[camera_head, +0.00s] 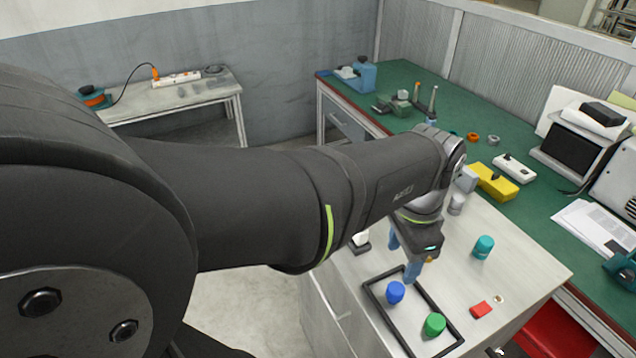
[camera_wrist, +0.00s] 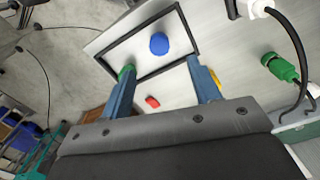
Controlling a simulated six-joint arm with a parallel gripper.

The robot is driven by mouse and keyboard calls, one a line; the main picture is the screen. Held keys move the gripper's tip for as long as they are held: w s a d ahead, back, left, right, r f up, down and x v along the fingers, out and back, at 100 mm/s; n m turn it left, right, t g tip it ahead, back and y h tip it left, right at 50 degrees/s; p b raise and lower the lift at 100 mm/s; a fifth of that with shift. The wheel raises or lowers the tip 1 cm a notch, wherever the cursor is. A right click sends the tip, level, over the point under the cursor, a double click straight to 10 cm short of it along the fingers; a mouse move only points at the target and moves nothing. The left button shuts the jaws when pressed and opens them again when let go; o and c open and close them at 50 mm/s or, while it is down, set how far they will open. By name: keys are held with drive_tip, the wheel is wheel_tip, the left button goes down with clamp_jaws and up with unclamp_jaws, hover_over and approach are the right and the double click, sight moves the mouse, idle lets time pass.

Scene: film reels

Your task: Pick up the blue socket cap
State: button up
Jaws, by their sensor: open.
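The blue socket cap (camera_head: 395,291) stands inside a thin black rectangular frame (camera_head: 373,297) on the light-topped bench. In the wrist view the blue cap (camera_wrist: 159,43) shows inside the black frame, beyond the gap between my fingertips. My gripper (camera_head: 403,257) is above the bench, over the far side of the frame, with its blue fingers apart and nothing between them. In the wrist view my gripper (camera_wrist: 161,68) is open, and its fingers do not touch the blue cap.
A green cap (camera_head: 434,323) stands at the frame's near end. A teal cap (camera_head: 483,246) and a red block (camera_head: 481,309) lie to the right. A grey cylinder (camera_head: 457,204) stands behind my gripper. The green-topped table (camera_head: 440,88) with equipment borders the bench.

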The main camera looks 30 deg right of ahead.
hover_over(397, 288)
drive_tip(key=f, duration=0.5)
drive_tip(key=shift+w+a+f, duration=0.15)
drive_tip(key=shift+w+a, duration=0.1)
drive_tip(key=shift+a, duration=0.05)
drive_tip(key=shift+s+d+f, duration=0.15)
drive_tip(key=shift+f, duration=1.2)
drive_tip(key=shift+s+d+f, duration=0.1)
drive_tip(key=shift+d+f, duration=0.05)
drive_tip(key=shift+f, duration=1.2)
drive_tip(key=c, duration=1.1)
